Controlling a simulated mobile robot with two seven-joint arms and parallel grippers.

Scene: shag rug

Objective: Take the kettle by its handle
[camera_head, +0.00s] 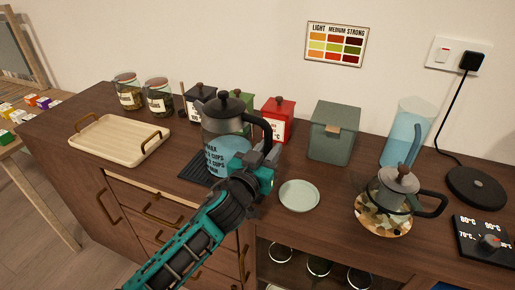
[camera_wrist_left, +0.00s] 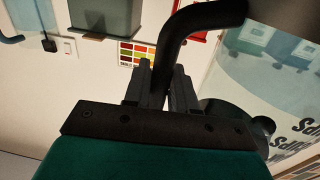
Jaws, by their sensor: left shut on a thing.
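A glass kettle (camera_head: 224,140) with a black lid, blue liquid and cup markings is at the middle of the cabinet top, over a dark ribbed mat (camera_head: 193,169). Its black handle (camera_head: 262,124) curves down on the right side. My left gripper (camera_head: 266,161) is shut on the lower part of this handle. In the left wrist view the handle (camera_wrist_left: 173,45) passes between the fingers (camera_wrist_left: 161,85), with the marked glass to the right. The kettle looks upright. I cannot tell whether its base touches the mat. My right gripper is not in view.
A pale saucer (camera_head: 299,196) is close by my left gripper. Canisters (camera_head: 277,118) stand behind; a tray (camera_head: 118,143) lies left.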

